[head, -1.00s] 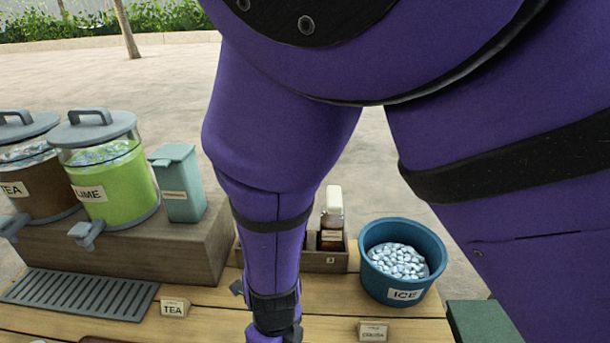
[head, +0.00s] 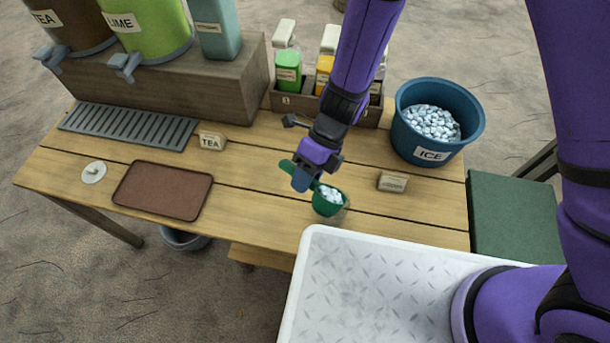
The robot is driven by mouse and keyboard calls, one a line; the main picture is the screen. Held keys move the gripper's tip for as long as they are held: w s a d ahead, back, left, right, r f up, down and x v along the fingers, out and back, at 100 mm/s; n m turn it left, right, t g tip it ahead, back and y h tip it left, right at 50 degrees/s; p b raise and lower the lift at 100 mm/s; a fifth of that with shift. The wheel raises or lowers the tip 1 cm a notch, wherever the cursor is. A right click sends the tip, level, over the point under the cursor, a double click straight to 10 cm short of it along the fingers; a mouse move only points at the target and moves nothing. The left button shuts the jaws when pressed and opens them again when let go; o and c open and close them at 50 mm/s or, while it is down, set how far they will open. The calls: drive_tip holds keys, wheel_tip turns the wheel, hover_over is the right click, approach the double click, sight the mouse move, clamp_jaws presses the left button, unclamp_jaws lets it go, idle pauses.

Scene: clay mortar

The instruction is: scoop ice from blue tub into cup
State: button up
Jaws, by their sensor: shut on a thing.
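The blue tub (head: 418,145) marked ICE stands at the right rear of the wooden table with ice (head: 432,121) in it. My gripper (head: 304,178) is above the table's middle front, left of the tub and apart from it. It is shut on the handle of a green scoop (head: 328,208). The scoop's bowl faces up and holds white-blue ice pieces. I cannot tell how high the scoop is above the table. I make out no separate cup in this view.
A brown tray (head: 163,190), a grey drip grate (head: 130,126) and a white disc (head: 93,172) lie at left. A bottle caddy (head: 296,102) and drink dispensers (head: 145,30) are behind.

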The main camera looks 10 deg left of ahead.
drive_tip(key=g, duration=0.1)
drive_tip(key=g+y, duration=0.1)
drive_tip(key=g, duration=0.1)
drive_tip(key=w+g+y, duration=0.1)
drive_tip(key=shift+d+g, duration=0.25)
drive_tip(key=shift+g, duration=0.05)
drive_tip(key=g+y, duration=0.2)
drive_tip(key=g, duration=0.1)
drive_tip(key=shift+w+d+r, duration=0.1)
drive_tip(key=shift+w+d, duration=0.05)
drive_tip(key=shift+w, duration=0.2)
idle(0.4)
